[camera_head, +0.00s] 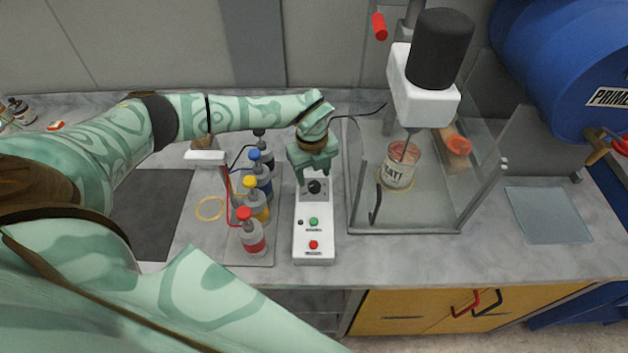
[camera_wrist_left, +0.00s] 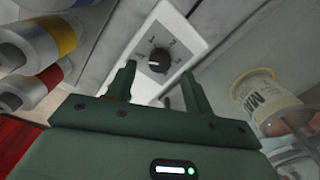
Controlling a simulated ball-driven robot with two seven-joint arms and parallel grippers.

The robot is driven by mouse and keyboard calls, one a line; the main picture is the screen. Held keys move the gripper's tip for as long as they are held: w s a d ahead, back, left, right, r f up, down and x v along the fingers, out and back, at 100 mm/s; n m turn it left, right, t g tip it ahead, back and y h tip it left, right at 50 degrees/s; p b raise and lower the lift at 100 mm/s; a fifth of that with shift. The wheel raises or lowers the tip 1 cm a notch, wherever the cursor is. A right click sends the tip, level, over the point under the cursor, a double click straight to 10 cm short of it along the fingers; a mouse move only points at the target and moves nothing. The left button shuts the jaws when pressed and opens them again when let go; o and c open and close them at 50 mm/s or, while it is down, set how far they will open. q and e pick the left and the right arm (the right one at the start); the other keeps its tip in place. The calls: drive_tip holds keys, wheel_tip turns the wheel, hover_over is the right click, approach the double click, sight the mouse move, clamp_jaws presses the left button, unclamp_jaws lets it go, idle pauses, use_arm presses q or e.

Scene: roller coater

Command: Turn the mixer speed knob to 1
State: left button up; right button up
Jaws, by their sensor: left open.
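The mixer speed knob (camera_head: 315,187) is a black dial on a grey square plate near the far end of the white control box (camera_head: 314,246). My left gripper (camera_head: 312,183) is open and pointed down at the knob. In the left wrist view its fingers (camera_wrist_left: 160,78) stand apart, one to each side of the knob's near edge; I cannot tell if they touch it. My right gripper is not seen.
A green button (camera_head: 313,222) and a red button (camera_head: 313,245) sit nearer on the box. Several capped bottles, including a red-capped one (camera_head: 251,236), stand close on the left. The mixer (camera_head: 425,85) stands on the right above a can (camera_head: 398,168), behind a clear guard (camera_head: 480,185).

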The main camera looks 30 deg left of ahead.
sight(314, 185)
use_arm(q)
wheel_tip(314, 185, down, 3)
drive_tip(key=shift+d+r, duration=0.1)
drive_tip(key=shift+r, duration=0.05)
drive_tip(key=shift+f, duration=0.55)
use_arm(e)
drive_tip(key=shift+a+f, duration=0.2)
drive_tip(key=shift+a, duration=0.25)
use_arm(q)
drive_tip(key=c, duration=1)
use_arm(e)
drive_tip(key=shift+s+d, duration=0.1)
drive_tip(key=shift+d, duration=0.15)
